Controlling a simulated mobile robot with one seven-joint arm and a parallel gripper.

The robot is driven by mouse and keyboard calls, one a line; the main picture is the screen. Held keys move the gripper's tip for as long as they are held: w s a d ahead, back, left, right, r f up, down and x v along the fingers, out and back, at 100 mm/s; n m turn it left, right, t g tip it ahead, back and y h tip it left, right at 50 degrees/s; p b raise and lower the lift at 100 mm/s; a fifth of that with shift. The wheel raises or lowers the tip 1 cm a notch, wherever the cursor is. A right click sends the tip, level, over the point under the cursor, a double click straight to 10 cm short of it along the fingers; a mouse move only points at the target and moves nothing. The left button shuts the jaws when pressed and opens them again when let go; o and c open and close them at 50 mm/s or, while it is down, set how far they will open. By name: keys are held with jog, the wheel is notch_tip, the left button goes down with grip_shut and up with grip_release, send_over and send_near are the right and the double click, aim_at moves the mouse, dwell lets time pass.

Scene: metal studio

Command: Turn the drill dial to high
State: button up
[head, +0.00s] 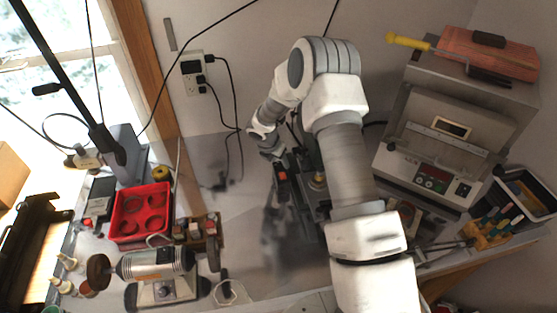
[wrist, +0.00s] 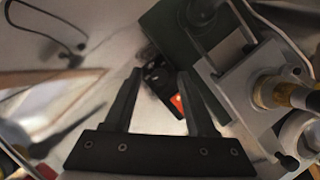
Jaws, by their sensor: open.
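A dark machine, which looks like the drill (head: 311,203), stands on the bench in the middle of the head view, partly hidden behind my arm. An orange-red part on a black piece (head: 282,176) is on its left side. In the wrist view a black piece with an orange-red patch (wrist: 177,104) shows between and beyond my fingers, beside a dark green housing (wrist: 180,45). I cannot make out the dial or its setting. My gripper (wrist: 160,76) is open with nothing held between its fingers. I cannot tell whether it touches the black piece.
A grey metal fixture with a yellow-banded cylinder (wrist: 275,90) is close on the right in the wrist view. A bench polisher (head: 155,264) and a red tray (head: 140,211) stand left. A furnace (head: 433,165) stands right. Bare bench (head: 240,235) lies left of the machine.

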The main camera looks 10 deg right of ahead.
grip_shut()
jog(key=shift+m+b, duration=0.3)
dwell(0.3)
jog(key=m+g+b, duration=0.1)
jog(key=m, duration=0.1)
jog(key=m+h+b, duration=0.1)
jog(key=m+b, duration=0.1)
jog(key=shift+w+a+f+m+g, duration=0.2)
jog(key=shift+m+g, duration=0.1)
jog(key=shift+g, duration=0.1)
jog(key=m+g+b, duration=0.2)
jog(key=m+b, duration=0.2)
jog(key=m, duration=0.2)
jog(key=shift+w, duration=0.15)
jog(key=m+g, duration=0.1)
jog(key=m, duration=0.2)
jog(key=m+g+b, duration=0.1)
jog(key=m, duration=0.1)
jog(key=shift+w+d+r+m+y+b, duration=0.2)
jog(key=shift+m+y+b, duration=0.1)
jog(key=shift+m, duration=0.1)
jog(key=m+g+y, duration=0.1)
jog(key=m, duration=0.2)
jog(key=m+y, duration=0.1)
jog(key=m, duration=0.2)
jog(key=shift+d+g, duration=0.15)
jog(key=shift+g, duration=0.25)
